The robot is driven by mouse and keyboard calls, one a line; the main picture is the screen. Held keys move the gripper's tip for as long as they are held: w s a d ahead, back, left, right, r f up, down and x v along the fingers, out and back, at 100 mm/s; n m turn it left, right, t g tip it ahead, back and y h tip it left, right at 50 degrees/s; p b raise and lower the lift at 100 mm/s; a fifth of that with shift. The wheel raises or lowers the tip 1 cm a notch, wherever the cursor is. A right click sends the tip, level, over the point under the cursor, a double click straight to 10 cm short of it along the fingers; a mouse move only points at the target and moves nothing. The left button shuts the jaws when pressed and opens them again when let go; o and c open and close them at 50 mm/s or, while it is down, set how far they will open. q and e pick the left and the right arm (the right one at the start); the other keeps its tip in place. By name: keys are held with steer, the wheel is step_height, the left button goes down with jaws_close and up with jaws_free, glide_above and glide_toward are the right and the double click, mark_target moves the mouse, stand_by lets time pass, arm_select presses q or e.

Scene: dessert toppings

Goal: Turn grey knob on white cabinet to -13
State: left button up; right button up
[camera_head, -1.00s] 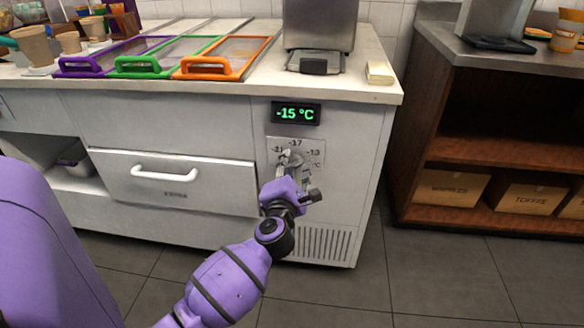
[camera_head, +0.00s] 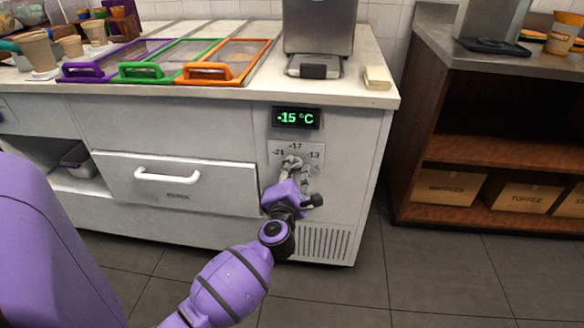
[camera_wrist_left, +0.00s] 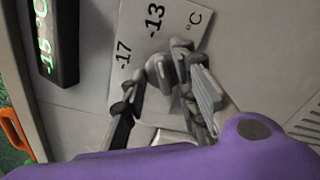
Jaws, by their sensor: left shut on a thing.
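The white cabinet (camera_head: 240,125) fills the middle of the head view. On its right part is a dial plate (camera_head: 315,165) marked -21, -17 and -13, which also shows in the left wrist view (camera_wrist_left: 138,50). The display (camera_head: 296,117) above it reads -15 °C. The grey knob (camera_wrist_left: 162,75) shows between the fingers in the left wrist view. My left gripper (camera_head: 292,167) reaches up from below, and its fingers (camera_wrist_left: 155,90) are shut on the knob. The fingers cover part of the knob, and its pointer is hard to make out. My right gripper is not in view.
A drawer with a white handle (camera_head: 167,175) is left of the dial. Purple, green and orange framed lids (camera_head: 228,72) lie on the cabinet top. A brown shelf unit (camera_head: 470,150) with boxes stands to the right. Open floor lies between.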

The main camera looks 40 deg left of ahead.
arm_select(q)
steer(key=shift+a+r, duration=0.2)
steer(key=shift+r, duration=0.1)
steer(key=o, duration=1)
steer(key=shift+f, duration=0.1)
steer(key=v, duration=1.2)
steer(key=shift+d, duration=0.1)
